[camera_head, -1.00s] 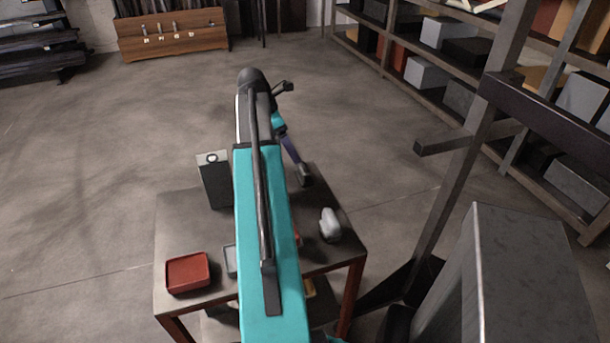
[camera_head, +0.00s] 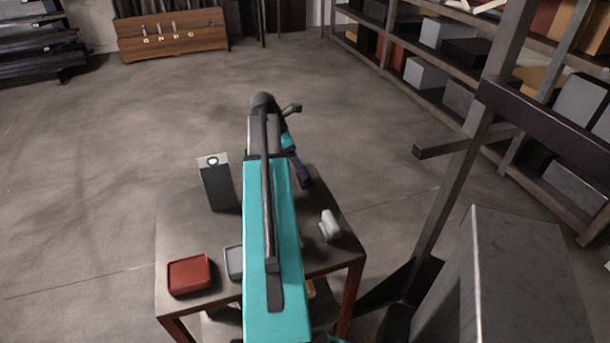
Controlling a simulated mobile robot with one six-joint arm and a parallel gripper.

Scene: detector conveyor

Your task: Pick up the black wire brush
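I cannot make out the black wire brush in this view; it may be hidden behind my teal arm, which covers the middle of the table (camera_head: 180,225). The far end of my arm bends down over the table's back right part. My gripper (camera_head: 304,182) is a small dark shape there, partly behind the arm. Its fingers are too small and dark to tell whether they are open or shut, or whether they hold anything.
A black upright box (camera_head: 219,188) with a pale top stands at the back left of the table. A red tray (camera_head: 188,275) and a grey tray (camera_head: 234,262) are at the front left. A whitish object (camera_head: 329,226) lies at the right. A dark post (camera_head: 450,190) rises beyond the right edge.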

